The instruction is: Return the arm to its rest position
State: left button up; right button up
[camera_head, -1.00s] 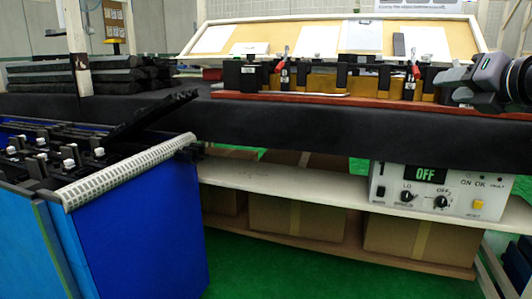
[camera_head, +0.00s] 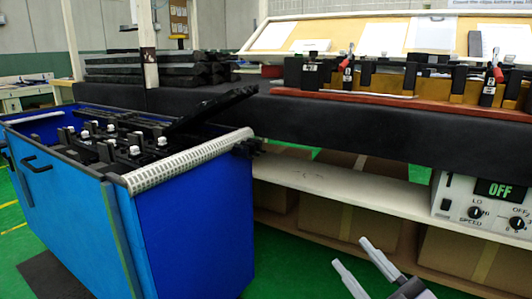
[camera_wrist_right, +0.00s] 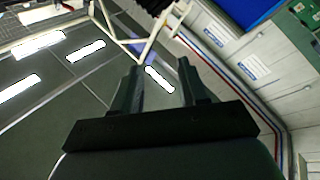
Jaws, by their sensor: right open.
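My right gripper (camera_head: 364,268) shows at the bottom of the head view, right of centre, with its two light grey fingers apart and nothing between them. It is in front of the boxes under the bench and clear of the worktop. In the right wrist view the gripper (camera_wrist_right: 160,78) has its two dark fingers spread and empty, with the ceiling lights and a wall behind. My left gripper is not in view.
A blue bin (camera_head: 190,235) with black clips stands at left. A dark bench (camera_head: 350,118) carries a red-based fixture (camera_head: 380,100). A control box (camera_head: 485,205) reading OFF sits on the pale shelf (camera_head: 340,187). Green floor is clear in front.

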jog(key=s+a+f+m+g+h, duration=0.25)
jog(key=s+f+m, duration=0.2)
jog(key=f, duration=0.35)
jog(key=s+a+f+m+g+h, duration=0.1)
jog(key=s+f+m+g+h, duration=0.25)
jog(key=f+m, duration=0.35)
pick_arm(q)
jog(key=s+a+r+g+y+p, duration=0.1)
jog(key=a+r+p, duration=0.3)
jog(key=p, duration=1.3)
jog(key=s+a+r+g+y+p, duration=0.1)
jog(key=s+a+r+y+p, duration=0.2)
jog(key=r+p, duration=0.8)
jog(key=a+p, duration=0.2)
jog(key=p, duration=0.5)
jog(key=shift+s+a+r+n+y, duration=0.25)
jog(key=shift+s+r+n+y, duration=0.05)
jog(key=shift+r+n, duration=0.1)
pick_arm(e)
jog(key=s+d+r+g+h, duration=0.1)
jog(key=s+d+r, duration=0.2)
jog(key=d+r, duration=0.2)
jog(key=s+d+r+g+h, duration=0.1)
jog(key=s+d+r+h, duration=0.1)
jog(key=r, duration=0.7)
jog(key=s+d, duration=0.1)
jog(key=d, duration=0.1)
jog(key=shift+d+r+h, duration=0.2)
jog(key=shift+d+h, duration=0.1)
jog(key=shift+d, duration=0.05)
